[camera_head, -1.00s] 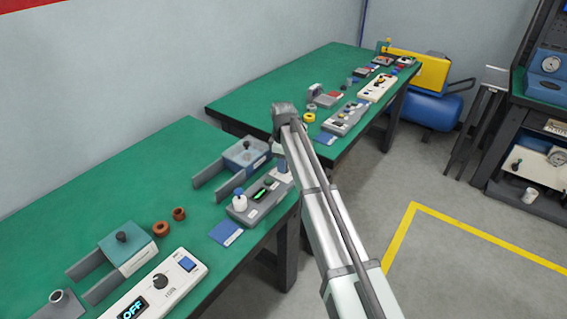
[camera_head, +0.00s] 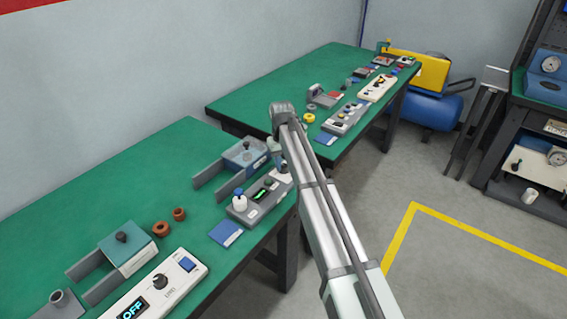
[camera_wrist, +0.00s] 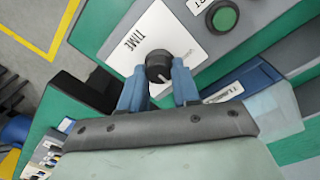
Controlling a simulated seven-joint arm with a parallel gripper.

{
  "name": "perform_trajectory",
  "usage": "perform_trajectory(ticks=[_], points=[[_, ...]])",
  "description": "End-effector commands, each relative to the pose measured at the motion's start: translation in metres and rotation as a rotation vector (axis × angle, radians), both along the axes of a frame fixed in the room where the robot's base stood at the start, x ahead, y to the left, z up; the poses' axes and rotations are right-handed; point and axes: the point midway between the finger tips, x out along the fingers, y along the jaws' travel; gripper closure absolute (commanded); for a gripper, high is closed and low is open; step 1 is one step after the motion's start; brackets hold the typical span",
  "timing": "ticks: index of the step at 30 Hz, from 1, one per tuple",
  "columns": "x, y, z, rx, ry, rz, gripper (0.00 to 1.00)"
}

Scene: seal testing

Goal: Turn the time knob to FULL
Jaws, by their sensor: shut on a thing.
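The time knob (camera_wrist: 157,67) is black and round, on a white panel marked TIME (camera_wrist: 133,38) in the wrist view. A pale pointer line shows on its lower right side. My gripper (camera_wrist: 160,76) has its two blue fingers on either side of the knob and is shut on it. The fingers and the palm hide part of the panel, and no FULL mark can be read. In the head view my arm reaches to the grey tester (camera_head: 246,208) with a green display; my gripper (camera_head: 275,158) is small there, and the knob cannot be told clearly.
A green button (camera_wrist: 224,18) sits close to the right of the knob. A blue label card (camera_head: 225,233) lies before the tester. A blue-grey fixture (camera_head: 245,153) stands just behind. A white box reading OFF (camera_head: 185,290) is at the near left.

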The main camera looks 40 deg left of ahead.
Motion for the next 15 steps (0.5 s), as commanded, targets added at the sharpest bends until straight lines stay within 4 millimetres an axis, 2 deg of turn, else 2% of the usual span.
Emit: perform_trajectory(ticks=[15], points=[[0.0014,0.0000,0.0003,0.001,-0.001,-0.489,0.99]])
